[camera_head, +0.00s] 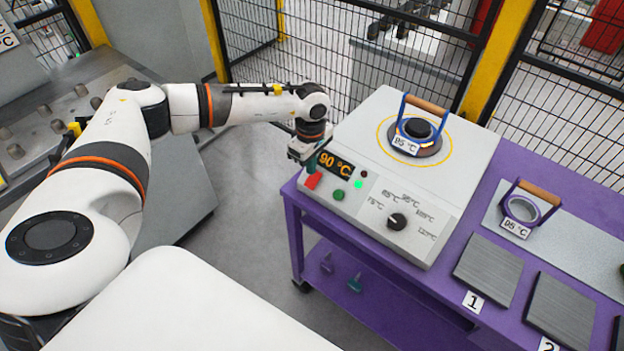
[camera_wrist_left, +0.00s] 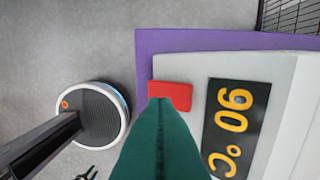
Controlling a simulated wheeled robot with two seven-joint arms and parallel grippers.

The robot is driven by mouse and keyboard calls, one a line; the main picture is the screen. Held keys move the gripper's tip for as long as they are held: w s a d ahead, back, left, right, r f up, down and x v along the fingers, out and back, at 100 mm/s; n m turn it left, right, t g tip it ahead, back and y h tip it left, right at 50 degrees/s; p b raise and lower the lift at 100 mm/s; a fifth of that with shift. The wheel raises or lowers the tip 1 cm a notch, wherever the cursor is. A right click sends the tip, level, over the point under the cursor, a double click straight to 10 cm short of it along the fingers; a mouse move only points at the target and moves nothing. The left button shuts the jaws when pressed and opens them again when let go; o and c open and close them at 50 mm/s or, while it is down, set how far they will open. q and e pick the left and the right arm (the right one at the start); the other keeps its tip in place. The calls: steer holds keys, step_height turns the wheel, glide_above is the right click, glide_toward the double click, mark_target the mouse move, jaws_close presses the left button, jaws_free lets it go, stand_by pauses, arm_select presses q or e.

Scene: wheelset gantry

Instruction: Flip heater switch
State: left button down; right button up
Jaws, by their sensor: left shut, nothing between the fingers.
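The heater (camera_head: 370,135) is a white box on a purple table, with a sloped control panel at its front. Its red switch (camera_head: 313,181) is at the panel's left end, beside a display (camera_head: 336,164) reading 90 °C. A green light (camera_head: 359,184) glows on the panel. My left gripper (camera_head: 311,164) is shut and empty, with green fingers pointing down just above the red switch. In the left wrist view the fingers (camera_wrist_left: 160,135) cover part of the red switch (camera_wrist_left: 170,92); I cannot tell whether they touch it. My right gripper is not in view.
A dial (camera_head: 397,221) and a green button (camera_head: 338,196) are on the same panel. A handled ring (camera_head: 416,127) labelled 95 °C sits on the heater's top. Another handled ring (camera_head: 522,208) stands to the right. Wire fencing (camera_head: 300,55) closes the back.

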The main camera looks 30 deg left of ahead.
mark_target(311, 182)
arm_select(q)
steer(key=shift+s+f+b, duration=0.1)
steer(key=shift+f+b, duration=1.35)
steer(key=shift+f, duration=0.3)
stand_by(0.6)
steer(key=shift+r, duration=0.15)
steer(key=shift+r+p, duration=0.8)
steer(key=shift+r, duration=0.05)
step_height(311, 182, up, 5)
steer(key=p, duration=0.2)
steer(key=shift+p, duration=0.4)
